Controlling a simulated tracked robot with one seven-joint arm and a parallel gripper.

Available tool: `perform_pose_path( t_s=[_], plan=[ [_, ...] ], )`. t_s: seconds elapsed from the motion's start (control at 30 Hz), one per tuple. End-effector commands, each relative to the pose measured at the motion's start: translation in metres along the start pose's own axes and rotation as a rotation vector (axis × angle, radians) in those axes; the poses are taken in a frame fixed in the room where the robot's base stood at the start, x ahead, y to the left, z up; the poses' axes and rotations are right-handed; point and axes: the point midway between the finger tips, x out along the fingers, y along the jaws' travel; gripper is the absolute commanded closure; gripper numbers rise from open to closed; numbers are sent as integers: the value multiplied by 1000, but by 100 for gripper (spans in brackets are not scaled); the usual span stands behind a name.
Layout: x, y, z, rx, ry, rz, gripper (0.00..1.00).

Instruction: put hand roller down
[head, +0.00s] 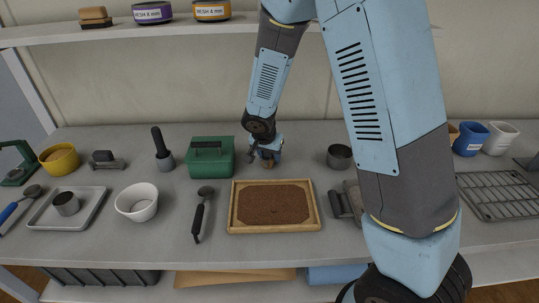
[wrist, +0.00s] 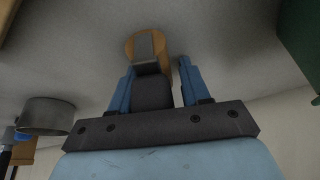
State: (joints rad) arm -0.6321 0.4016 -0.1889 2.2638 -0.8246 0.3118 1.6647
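The hand roller (wrist: 150,50), a small tool with a tan rounded part, a grey block and a dark part, is between my gripper's blue fingers (wrist: 156,72) in the wrist view. A narrow gap shows beside the right finger, so the fingers look slightly apart from it. In the head view my gripper (head: 267,152) points down at the back of the bench, between the green box and the metal cup. The tan part of the roller (head: 268,164) shows under it, at or very near the bench top. Its contact with the bench is hard to see.
A green box (head: 212,156) stands just left of my gripper. A soil-filled wooden tray (head: 233,222) lies in front. A metal cup (head: 340,157) stands to the right, with a grey tool (head: 338,207) partly hidden by my arm. A black-handled scoop (head: 199,215) lies left of the tray.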

Motion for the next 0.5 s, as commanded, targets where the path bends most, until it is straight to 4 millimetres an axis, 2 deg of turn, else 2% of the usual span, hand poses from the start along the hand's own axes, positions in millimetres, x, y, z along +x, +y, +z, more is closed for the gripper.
perform_pose_path(
  t_s=[0.03,0.27,0.37,0.5],
  plan=[
    [7,9,8,-5,-14,22,38],
    [6,10,6,-3,-13,24,38],
    [1,10,4,-2,-13,25,38],
    [-16,8,2,-2,-10,21,38]
  ],
)
